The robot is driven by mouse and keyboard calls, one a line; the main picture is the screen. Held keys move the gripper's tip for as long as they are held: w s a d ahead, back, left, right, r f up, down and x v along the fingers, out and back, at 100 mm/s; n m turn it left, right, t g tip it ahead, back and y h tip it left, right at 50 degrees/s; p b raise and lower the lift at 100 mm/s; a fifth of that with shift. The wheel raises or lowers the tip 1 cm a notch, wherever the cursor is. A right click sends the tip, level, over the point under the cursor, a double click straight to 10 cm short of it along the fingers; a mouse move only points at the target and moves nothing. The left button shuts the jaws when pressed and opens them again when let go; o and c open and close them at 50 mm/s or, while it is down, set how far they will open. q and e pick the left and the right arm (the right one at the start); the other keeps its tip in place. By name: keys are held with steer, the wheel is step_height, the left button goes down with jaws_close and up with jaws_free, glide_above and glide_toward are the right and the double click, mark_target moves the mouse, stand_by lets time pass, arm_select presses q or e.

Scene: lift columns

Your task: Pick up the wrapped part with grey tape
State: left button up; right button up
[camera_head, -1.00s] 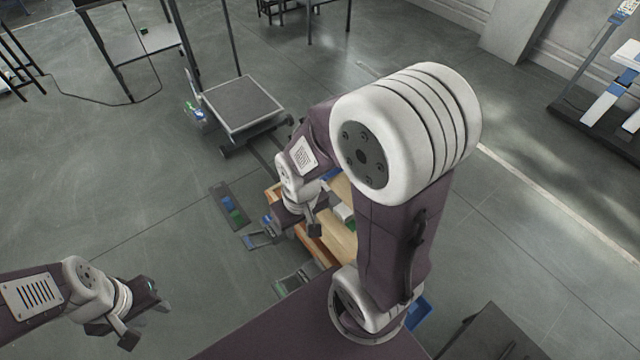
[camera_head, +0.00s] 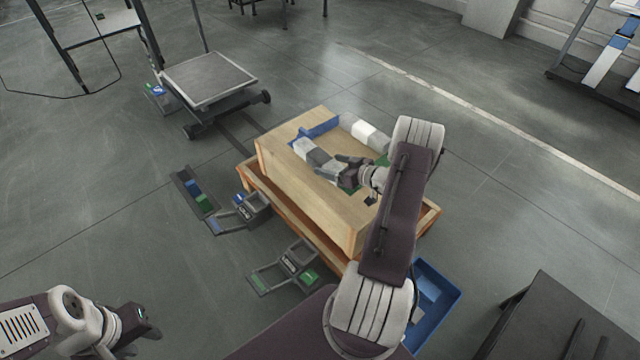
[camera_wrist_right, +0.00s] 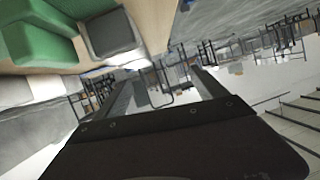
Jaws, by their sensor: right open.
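A white wrapped part with a dark grey band (camera_head: 318,158) lies inside the wooden crate (camera_head: 300,185), toward its left wall. My right gripper (camera_head: 345,167) is open and reaches into the crate from the right, close beside this part; contact is unclear. In the right wrist view my gripper (camera_wrist_right: 165,88) shows its two fingers apart with nothing between them. A green piece (camera_wrist_right: 40,40) and a dark grey block (camera_wrist_right: 108,32) lie at the upper left there. My left gripper (camera_head: 142,332) is open and empty at the lower left, far from the crate.
Another white and grey wrapped piece (camera_head: 365,131) and a blue piece (camera_head: 320,130) lie in the crate's far part. A blue bin (camera_head: 436,300) stands right of my base. A platform cart (camera_head: 208,78) is behind left.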

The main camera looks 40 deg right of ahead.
mark_target(324, 158)
steer(key=shift+t+h, duration=0.5)
steer(key=shift+h, duration=0.4)
steer(key=d, duration=0.1)
steer(key=d+f, duration=0.1)
steer(key=s+d+f, duration=0.1)
steer(key=d, duration=0.1)
steer(key=shift+f, duration=0.1)
steer(key=shift+w, duration=0.1)
steer(key=b+x, duration=0.2)
steer(key=x, duration=0.1)
steer(key=shift+w+a+f, duration=0.15)
steer(key=shift+w, duration=0.25)
steer(key=b+x, duration=0.3)
steer(key=x, duration=0.1)
steer(key=shift+w+a+f, duration=0.15)
steer(key=shift+w+a, duration=0.05)
steer(key=shift+w, duration=0.35)
arm_select(q)
step_height(324, 158, down, 7)
steer(key=shift+r, duration=0.1)
arm_select(e)
steer(key=shift+r, duration=0.2)
jaws_close()
